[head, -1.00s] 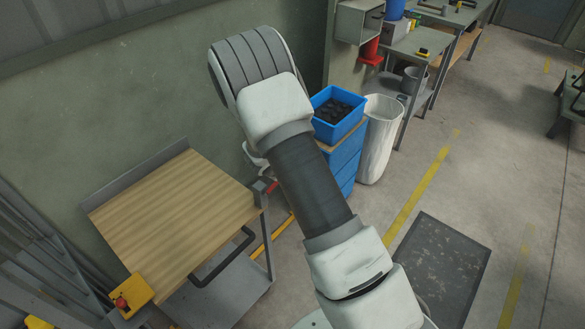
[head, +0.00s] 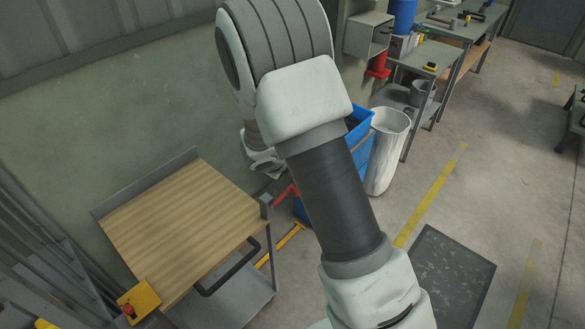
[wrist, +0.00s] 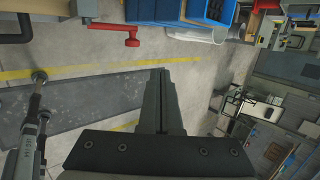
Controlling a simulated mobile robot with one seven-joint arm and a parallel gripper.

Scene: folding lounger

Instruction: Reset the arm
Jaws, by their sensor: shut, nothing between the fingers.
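My arm crosses the middle of the head view, raised and bent at a large elbow joint near the top edge. Its lower end shows behind the elbow, against the wall, but the fingertips cannot be made out there. In the wrist view my gripper (wrist: 161,72) points away over the floor. Its two fingers are together with nothing between them, and they touch nothing that I can see.
A wood-topped cart (head: 180,230) stands at the left by the wall. Blue bins (head: 358,150) and a white waste bin (head: 387,150) stand behind my arm. Workbenches (head: 425,60) line the back. Open floor with a dark mat (head: 440,275) lies at the right.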

